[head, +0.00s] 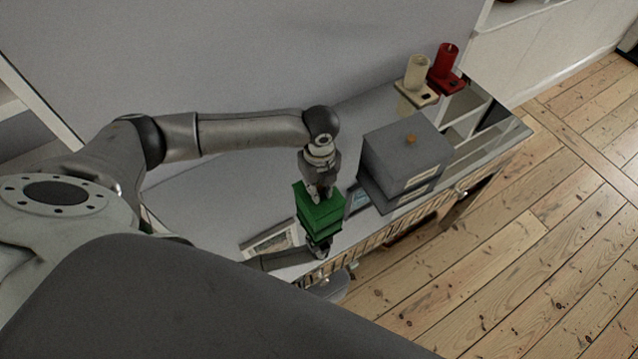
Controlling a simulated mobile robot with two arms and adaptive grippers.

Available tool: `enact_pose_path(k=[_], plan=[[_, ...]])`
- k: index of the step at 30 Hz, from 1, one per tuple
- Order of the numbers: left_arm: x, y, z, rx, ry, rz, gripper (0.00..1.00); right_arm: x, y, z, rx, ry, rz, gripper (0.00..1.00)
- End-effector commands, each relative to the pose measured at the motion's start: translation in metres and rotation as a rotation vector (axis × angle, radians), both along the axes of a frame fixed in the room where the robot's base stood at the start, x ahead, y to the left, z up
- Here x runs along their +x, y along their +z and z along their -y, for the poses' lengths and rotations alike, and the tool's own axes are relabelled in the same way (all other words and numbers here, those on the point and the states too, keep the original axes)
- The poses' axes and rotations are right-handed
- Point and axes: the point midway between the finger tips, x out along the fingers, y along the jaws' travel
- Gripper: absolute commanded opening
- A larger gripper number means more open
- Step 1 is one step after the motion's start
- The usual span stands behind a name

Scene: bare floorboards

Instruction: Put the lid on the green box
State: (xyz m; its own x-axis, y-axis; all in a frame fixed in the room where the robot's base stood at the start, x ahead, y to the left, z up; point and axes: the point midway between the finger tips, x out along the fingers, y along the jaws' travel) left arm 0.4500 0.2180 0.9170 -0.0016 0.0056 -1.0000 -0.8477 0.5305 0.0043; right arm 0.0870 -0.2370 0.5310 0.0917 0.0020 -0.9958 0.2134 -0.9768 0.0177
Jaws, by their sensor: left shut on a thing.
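My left gripper (320,193) reaches down from above and is shut on the green lid (328,209). The green box (322,232) is directly below the lid, near the front edge of the grey cabinet top. From this angle I cannot tell whether the lid is seated on the box or a little above it. My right gripper (319,249) is low at the front side of the green box, partly hidden by it. Its fingers are too small and dark to tell whether they are open or shut.
A grey box with an orange knob (410,139) stands right of the green box. A framed picture (268,242) lies left of the green box. The cabinet top (215,195) is clear further left.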

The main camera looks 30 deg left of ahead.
Motion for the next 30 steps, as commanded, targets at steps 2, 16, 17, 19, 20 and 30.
enact_pose_path(k=[2, 16, 17, 19, 20, 30], plan=[[0.0000, 0.0001, 0.0001, 0.000, 0.000, 0.000, 0.00, -0.0001, 0.0000, 0.0000, 0.000, 0.000, 0.000, 0.66], [0.0001, -0.0054, 0.0002, -0.001, 0.001, -0.001, 0.00, -0.0002, 0.0021, -0.0002, 0.000, 0.000, 0.000, 0.66], [0.0001, -0.0059, 0.0004, -0.001, 0.001, -0.001, 0.00, -0.0001, 0.0022, -0.0002, 0.000, 0.000, 0.000, 0.66], [0.0001, -0.0067, 0.0005, -0.001, 0.001, 0.000, 0.00, -0.0003, 0.0024, -0.0003, 0.000, 0.000, 0.000, 0.66], [0.0001, -0.0069, 0.0005, -0.001, 0.000, 0.000, 0.00, -0.0002, 0.0024, -0.0004, 0.000, 0.000, 0.000, 0.66], [0.0001, -0.0070, 0.0004, 0.000, 0.000, 0.000, 0.00, -0.0003, 0.0022, -0.0024, 0.003, -0.001, -0.001, 0.66]])
